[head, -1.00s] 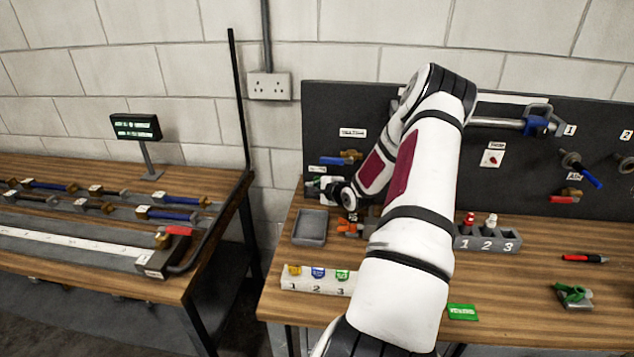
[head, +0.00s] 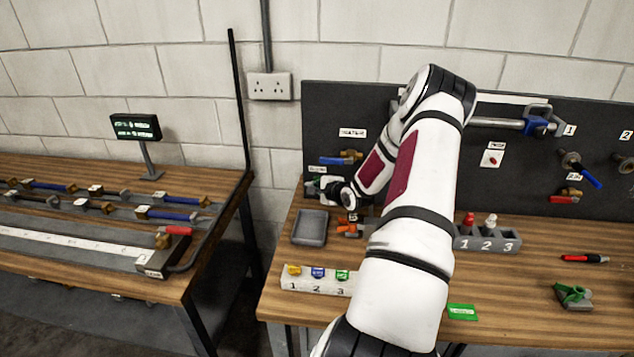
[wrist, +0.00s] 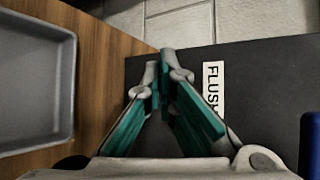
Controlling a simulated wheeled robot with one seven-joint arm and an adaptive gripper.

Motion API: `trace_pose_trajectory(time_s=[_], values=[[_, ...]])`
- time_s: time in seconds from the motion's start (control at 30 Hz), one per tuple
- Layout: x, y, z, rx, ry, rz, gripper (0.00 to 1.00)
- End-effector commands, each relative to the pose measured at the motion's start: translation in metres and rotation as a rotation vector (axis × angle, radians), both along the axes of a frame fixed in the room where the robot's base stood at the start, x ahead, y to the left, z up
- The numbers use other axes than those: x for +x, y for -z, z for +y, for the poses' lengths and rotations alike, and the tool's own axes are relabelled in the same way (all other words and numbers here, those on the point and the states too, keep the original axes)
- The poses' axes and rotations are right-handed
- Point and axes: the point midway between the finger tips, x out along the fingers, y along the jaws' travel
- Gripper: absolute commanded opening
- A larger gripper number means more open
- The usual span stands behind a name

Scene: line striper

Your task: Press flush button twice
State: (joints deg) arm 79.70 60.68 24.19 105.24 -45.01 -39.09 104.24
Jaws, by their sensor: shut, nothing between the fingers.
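My gripper (wrist: 160,78) is shut and empty, its grey and green fingers together in the wrist view. In the head view my gripper (head: 314,187) is at the lower left of the dark board (head: 400,100), partly hidden by my own wrist. A white FLUSH label (wrist: 213,92) is on the dark board just right of the fingers in the wrist view. The flush button itself cannot be made out; the fingers and wrist may cover it. I cannot tell whether the fingertips touch anything.
A grey tray (head: 310,228) lies on the bench below the gripper. A blue-handled valve (head: 340,158) is on the board just above it. A red button on a white plate (head: 492,158) is farther right. A numbered block (head: 317,282) stands at the bench's front edge.

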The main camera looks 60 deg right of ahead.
Motion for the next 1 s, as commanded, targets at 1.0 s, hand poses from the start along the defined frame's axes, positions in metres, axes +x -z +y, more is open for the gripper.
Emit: trace_pose_trajectory(time_s=[1.0], values=[[0.0051, -0.0001, -0.0099, 0.001, 0.000, 0.000, 0.00]])
